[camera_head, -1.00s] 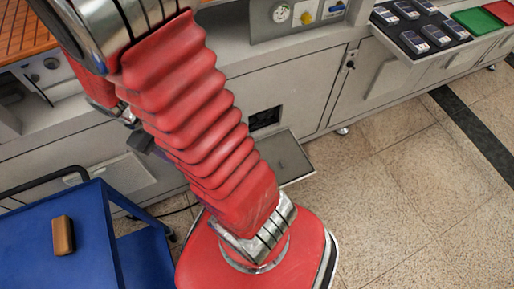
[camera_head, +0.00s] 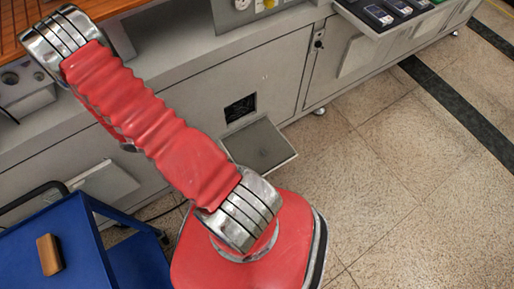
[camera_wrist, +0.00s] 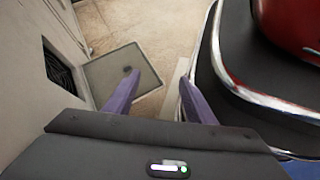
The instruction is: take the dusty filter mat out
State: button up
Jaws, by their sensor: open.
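A small dark opening (camera_head: 240,107) is in the grey cabinet front, with its flap (camera_head: 262,147) folded down below it. In the wrist view the opening (camera_wrist: 62,72) shows dark, ribbed or mesh-like material inside; I cannot tell whether this is the dusty filter mat. The flap (camera_wrist: 108,74) lies just beyond my fingers in that view, with a dark spot on it. My gripper (camera_wrist: 158,92) is open and empty, its two purple fingers apart, to the right of the opening. In the head view my gripper is hidden behind my arm.
A blue cart (camera_head: 72,225) stands at the lower left, with a brown block (camera_head: 49,254) on its top. A black cable runs along the floor beside it. The tiled floor (camera_head: 400,190) at right is clear.

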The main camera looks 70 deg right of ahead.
jog(key=s+d+f+n+h, duration=0.1)
jog(key=s+d+f+n, duration=0.1)
jog(key=f, duration=0.4)
jog(key=s+d+f+n+h, duration=0.2)
jog(key=s+d+f, duration=0.1)
jog(key=f, duration=0.4)
jog(key=s+d+f+n+h, duration=0.2)
jog(key=s+d+f+n, duration=0.1)
jog(key=f, duration=0.4)
jog(key=shift+s+f+g, duration=0.15)
jog(key=shift+s+g, duration=0.15)
jog(key=shift+s, duration=0.55)
jog(key=shift+w+d+f+n+t+h, duration=0.2)
jog(key=shift+w+d+f+t+h, duration=0.1)
jog(key=shift+w+d, duration=0.2)
jog(key=shift+w+d+f+n+t+h, duration=0.2)
jog(key=shift+w+d+h, duration=0.1)
jog(key=shift+w+d, duration=0.4)
jog(key=shift+w, duration=0.1)
jog(key=shift+d, duration=0.1)
send_near(262, 151)
jog(key=shift+x, duration=2.4)
